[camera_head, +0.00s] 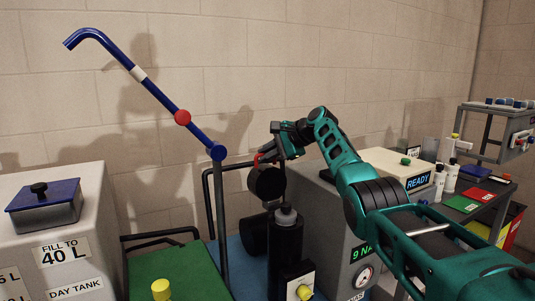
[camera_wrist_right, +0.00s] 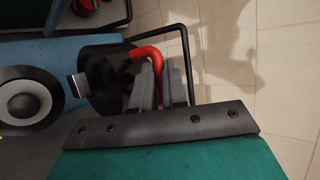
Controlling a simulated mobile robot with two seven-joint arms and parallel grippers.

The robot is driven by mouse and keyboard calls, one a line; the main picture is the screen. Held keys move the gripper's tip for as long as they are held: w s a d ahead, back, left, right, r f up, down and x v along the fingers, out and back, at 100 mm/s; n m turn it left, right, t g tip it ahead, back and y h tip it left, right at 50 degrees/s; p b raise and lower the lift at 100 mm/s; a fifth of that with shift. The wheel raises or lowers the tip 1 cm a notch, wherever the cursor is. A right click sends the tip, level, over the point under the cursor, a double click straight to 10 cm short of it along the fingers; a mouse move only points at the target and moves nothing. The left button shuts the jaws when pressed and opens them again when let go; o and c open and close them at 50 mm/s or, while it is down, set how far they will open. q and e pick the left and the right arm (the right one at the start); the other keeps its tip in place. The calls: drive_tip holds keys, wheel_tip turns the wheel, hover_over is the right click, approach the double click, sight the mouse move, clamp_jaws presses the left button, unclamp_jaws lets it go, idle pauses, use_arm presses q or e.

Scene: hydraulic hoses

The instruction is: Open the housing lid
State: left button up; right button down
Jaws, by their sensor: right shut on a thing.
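The housing lid (camera_head: 267,184) is a black round disc standing tilted on edge, above and to the left of the black cylindrical housing (camera_head: 287,238). In the wrist view the lid (camera_wrist_right: 98,78) lies beside the housing's round top (camera_wrist_right: 22,108), which is uncovered and shows a pale ring with a dark centre. My right gripper (camera_head: 268,156) is at the lid's upper edge, shut on its red handle (camera_wrist_right: 148,54). The gripper fingers (camera_wrist_right: 155,84) partly hide the handle. My left gripper is not in view.
A blue bent bar (camera_head: 150,88) rises from a post left of the lid. A black rail (camera_head: 207,200) runs close behind the lid. A grey tank (camera_head: 90,230) stands left.

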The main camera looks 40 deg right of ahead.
drive_tip(key=shift+w+r, duration=0.1)
drive_tip(key=shift+r, duration=0.6)
drive_tip(key=c, duration=1.3)
unclamp_jaws()
drive_tip(key=shift+r, duration=0.1)
drive_tip(key=shift+o, duration=0.6)
drive_tip(key=shift+a+f, duration=0.1)
drive_tip(key=shift+f, duration=0.1)
drive_tip(key=shift+s+d+r, duration=0.15)
drive_tip(key=shift+s+d, duration=0.05)
drive_tip(key=shift+s, duration=0.3)
drive_tip(key=b+v, duration=0.2)
drive_tip(key=v, duration=1)
